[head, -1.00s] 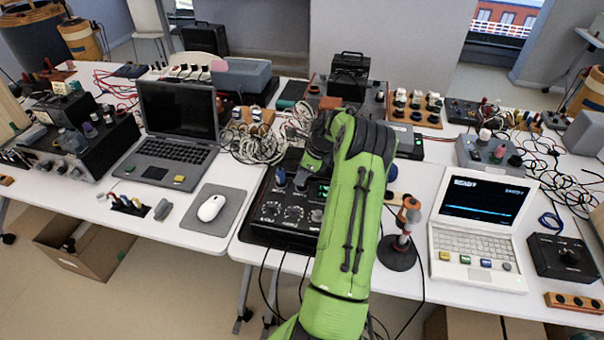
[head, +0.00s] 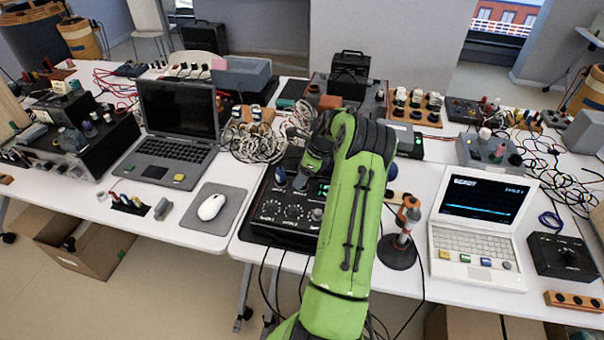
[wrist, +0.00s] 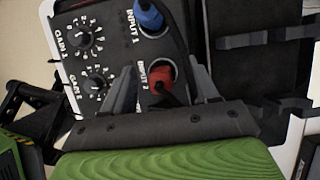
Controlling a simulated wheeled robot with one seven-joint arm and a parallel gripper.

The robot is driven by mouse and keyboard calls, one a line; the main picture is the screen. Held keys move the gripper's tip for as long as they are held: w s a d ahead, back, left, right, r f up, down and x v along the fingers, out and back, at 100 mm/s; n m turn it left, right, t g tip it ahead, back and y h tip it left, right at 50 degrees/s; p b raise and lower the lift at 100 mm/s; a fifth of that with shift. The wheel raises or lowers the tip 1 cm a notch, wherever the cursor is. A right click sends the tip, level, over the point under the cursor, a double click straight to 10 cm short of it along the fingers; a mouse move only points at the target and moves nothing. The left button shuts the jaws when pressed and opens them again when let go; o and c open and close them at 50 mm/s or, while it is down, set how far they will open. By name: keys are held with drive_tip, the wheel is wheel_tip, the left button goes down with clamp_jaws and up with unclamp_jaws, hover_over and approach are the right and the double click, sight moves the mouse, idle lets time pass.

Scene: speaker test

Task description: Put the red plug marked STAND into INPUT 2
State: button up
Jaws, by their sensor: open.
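The black amplifier panel (wrist: 112,14) lies below my gripper in the wrist view, with GAIN knobs and INPUT labels. The red plug (wrist: 161,73) stands at the INPUT 2 position, its dark cable end toward the camera. How deep it sits, and any STAND marking, I cannot tell. My gripper (wrist: 163,80) is open, one finger on each side of the red plug, with gaps visible. A blue plug (wrist: 149,16) is at INPUT 1; it also shows in the head view (head: 280,177). In the head view my arm hides the red plug and the fingers.
A white laptop (head: 478,257) and a small orange-and-grey stand (head: 405,225) are right of my arm. A mouse (head: 211,207) on a grey mat and a dark laptop (head: 178,148) are left. Tangled cables (head: 255,142) lie behind the amplifier.

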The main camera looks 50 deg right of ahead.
drive_tip(key=p+v, duration=0.3)
drive_tip(key=v, duration=1.2)
drive_tip(key=shift+r, duration=0.35)
